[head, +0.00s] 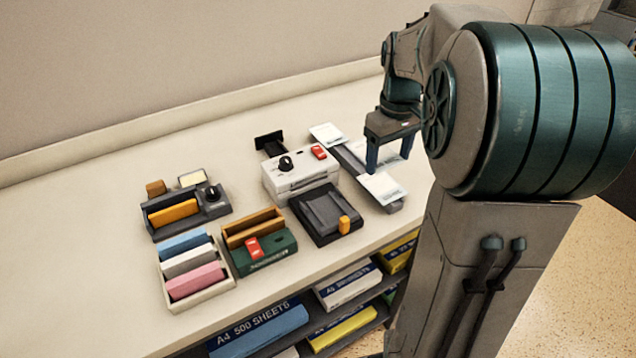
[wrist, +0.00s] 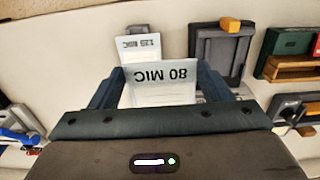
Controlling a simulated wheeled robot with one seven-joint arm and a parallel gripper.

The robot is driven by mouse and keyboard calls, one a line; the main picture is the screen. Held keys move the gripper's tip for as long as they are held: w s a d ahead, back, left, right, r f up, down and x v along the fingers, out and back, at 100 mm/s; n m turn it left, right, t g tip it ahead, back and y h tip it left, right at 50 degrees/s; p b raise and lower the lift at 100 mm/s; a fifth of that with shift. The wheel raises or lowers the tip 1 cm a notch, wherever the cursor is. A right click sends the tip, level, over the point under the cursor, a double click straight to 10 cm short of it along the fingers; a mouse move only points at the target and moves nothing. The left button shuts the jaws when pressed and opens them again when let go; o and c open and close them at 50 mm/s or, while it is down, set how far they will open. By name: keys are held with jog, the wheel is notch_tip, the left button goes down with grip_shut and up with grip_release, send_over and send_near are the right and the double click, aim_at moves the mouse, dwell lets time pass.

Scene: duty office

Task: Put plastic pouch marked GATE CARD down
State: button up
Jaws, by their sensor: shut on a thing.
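My gripper (head: 390,160) is over the right part of the counter. It also shows in the wrist view (wrist: 165,82), with its two fingers on either side of a pale plastic pouch (wrist: 162,90). The jaws are shut on this pouch, which also shows between the fingers in the head view (head: 386,153). Upside-down print on it reads 80 MIC; I cannot read GATE CARD on it. Below it is a long dark grey tray (head: 350,161). I cannot tell whether the pouch touches the tray.
White pieces lie at the tray's far end (head: 327,134) and near end (head: 382,188); the near one reads 125 MIC (wrist: 138,48). Left of the tray are a white machine (head: 300,178), a dark device (head: 325,215) and a green box (head: 262,252). The counter's left is clear.

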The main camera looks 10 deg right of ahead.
jog(key=shift+w+a+f, duration=0.15)
jog(key=shift+w+a, duration=0.05)
jog(key=shift+w, duration=0.05)
jog(key=p, duration=0.1)
send_over(334, 218)
notch_tip(334, 218, down, 7)
jog(key=shift+r, duration=0.15)
jog(key=shift+f, duration=2)
jog(key=shift+f, duration=0.1)
jog(key=o, duration=0.9)
jog(key=shift+o, duration=0.2)
